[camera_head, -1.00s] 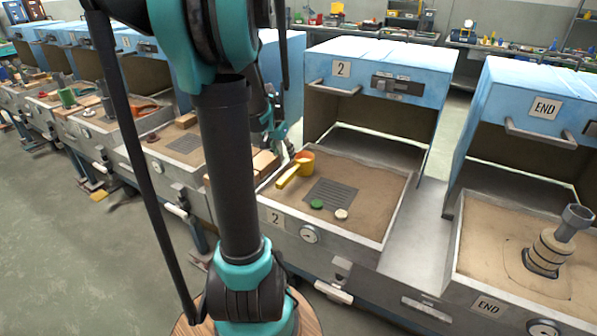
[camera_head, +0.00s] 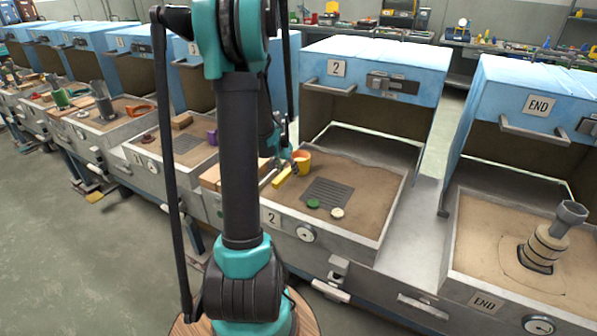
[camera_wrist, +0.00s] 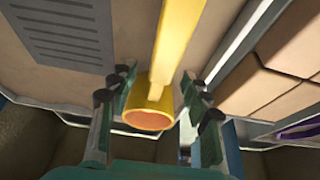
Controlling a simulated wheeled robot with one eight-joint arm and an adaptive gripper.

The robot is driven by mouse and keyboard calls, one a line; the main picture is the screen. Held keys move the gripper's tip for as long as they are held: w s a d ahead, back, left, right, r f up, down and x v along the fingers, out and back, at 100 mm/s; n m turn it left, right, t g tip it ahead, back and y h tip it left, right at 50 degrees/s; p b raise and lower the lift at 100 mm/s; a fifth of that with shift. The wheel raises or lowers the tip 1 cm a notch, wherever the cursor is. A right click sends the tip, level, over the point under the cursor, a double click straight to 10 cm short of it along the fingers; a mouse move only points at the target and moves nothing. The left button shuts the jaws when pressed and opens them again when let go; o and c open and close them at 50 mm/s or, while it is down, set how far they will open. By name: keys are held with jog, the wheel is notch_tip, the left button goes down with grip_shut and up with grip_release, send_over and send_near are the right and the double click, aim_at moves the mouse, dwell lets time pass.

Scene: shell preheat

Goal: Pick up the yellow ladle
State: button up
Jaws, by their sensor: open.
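The yellow ladle (camera_head: 282,177) lies in the sand tray of station 2, left of a dark grate, its cup towards the back. In the wrist view the ladle (camera_wrist: 175,45) shows its long yellow handle and its orange-lined cup. My gripper (camera_wrist: 160,92) is open, with one finger on each side of the ladle near the cup. Whether a finger touches it I cannot tell. In the head view my gripper (camera_head: 284,160) is at the ladle, partly hidden behind my arm.
A green disc (camera_head: 313,203) and a pale disc (camera_head: 337,213) lie in front of the grate (camera_head: 328,190). Wooden blocks (camera_wrist: 262,92) are close beside the tray's metal wall. The raised blue hood (camera_head: 375,70) stands over the tray's back.

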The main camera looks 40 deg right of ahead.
jog(key=shift+x, duration=0.85)
jog(key=shift+c, duration=0.6)
grip_shut()
